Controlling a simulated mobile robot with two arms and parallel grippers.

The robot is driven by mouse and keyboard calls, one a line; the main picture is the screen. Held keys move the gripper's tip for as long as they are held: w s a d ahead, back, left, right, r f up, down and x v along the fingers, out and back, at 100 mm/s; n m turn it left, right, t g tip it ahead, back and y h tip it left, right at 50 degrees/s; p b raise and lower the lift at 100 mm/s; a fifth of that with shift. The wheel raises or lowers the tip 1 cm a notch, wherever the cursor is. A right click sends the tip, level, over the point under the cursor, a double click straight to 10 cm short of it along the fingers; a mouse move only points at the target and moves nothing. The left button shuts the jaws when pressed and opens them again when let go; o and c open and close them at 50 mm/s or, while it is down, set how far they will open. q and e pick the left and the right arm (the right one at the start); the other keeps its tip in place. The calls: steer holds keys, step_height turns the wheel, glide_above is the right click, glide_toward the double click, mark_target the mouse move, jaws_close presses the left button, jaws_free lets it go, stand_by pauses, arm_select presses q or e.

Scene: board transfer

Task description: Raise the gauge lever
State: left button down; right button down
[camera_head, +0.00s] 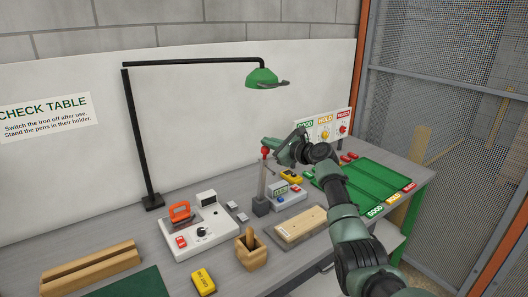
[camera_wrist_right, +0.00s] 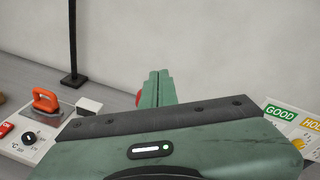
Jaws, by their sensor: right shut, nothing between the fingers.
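The gauge stand (camera_head: 262,206) has a dark grey block base and a thin light upright post on the workbench. A red knob (camera_head: 265,151), which looks like the lever's end, shows near the top of the post. My right gripper (camera_head: 268,144) is shut and empty, with its fingertips right at the red knob; I cannot tell whether they touch. In the right wrist view the shut fingers (camera_wrist_right: 157,88) point away from me, and a bit of red (camera_wrist_right: 138,99) shows at their left, mostly hidden. The rest of the lever cannot be made out. My left gripper is not in view.
A white panel with an orange iron (camera_head: 180,211) stands left of the gauge. A wooden pen holder (camera_head: 250,250), a board in a tray (camera_head: 300,227) and a small meter (camera_head: 282,192) are nearby. Green trays (camera_head: 365,185) lie right.

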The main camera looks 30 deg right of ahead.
steer(key=shift+w+r, duration=0.2)
steer(key=shift+w, duration=0.35)
steer(key=shift+w+d+g, duration=0.1)
steer(key=shift+w+g, duration=0.2)
steer(key=shift+g, duration=0.1)
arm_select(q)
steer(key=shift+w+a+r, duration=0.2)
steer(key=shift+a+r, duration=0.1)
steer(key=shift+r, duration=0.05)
arm_select(e)
steer(key=shift+d+f, duration=0.15)
steer(key=shift+d, duration=0.05)
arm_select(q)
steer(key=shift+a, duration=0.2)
arm_select(e)
steer(key=shift+f, duration=0.1)
